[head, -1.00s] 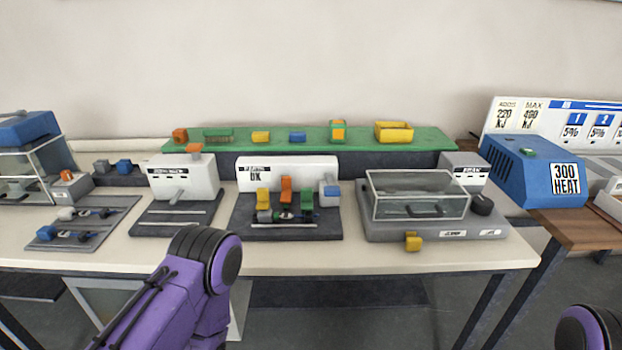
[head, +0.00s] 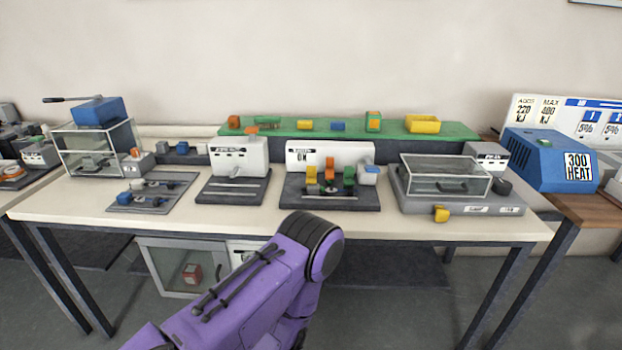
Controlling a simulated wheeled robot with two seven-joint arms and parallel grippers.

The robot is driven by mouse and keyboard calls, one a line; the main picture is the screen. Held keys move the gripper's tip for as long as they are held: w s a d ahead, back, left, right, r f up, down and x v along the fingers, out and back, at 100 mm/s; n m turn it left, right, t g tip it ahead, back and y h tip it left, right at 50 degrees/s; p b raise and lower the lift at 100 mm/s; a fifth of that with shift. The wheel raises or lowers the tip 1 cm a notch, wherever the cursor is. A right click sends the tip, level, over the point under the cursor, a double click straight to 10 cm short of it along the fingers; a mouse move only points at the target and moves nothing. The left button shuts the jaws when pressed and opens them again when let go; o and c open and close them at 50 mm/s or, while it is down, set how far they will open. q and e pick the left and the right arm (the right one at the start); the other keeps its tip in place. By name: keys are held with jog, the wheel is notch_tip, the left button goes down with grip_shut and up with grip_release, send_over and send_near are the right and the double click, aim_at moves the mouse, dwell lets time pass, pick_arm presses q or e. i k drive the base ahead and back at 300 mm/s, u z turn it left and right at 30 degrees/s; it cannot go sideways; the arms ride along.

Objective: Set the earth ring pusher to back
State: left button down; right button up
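I cannot tell for sure which part is the earth ring pusher. A grey station with a white back panel (head: 330,153) marked OK stands on the bench. On it are a yellow block (head: 312,174), an orange block (head: 329,173), a green block (head: 349,174) and a grey-blue piece (head: 369,174) at the right. Small dark parts sit at the blocks' feet, too small to make out. My purple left arm reaches in from the bottom, short of the bench; its gripper is out of view. My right gripper is also out of view.
Left of the OK station are a white-backed press (head: 238,158) and a grey plate with small parts (head: 150,194). A clear-lidded box (head: 445,180) stands to its right, and a blue heater (head: 548,161) beyond. A green shelf (head: 280,130) runs behind. The bench's front strip (head: 400,229) is mostly clear.

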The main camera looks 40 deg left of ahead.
aim_at(329, 176)
jog(key=z, duration=0.6)
jog(key=k, duration=0.1)
jog(key=u, duration=1.3)
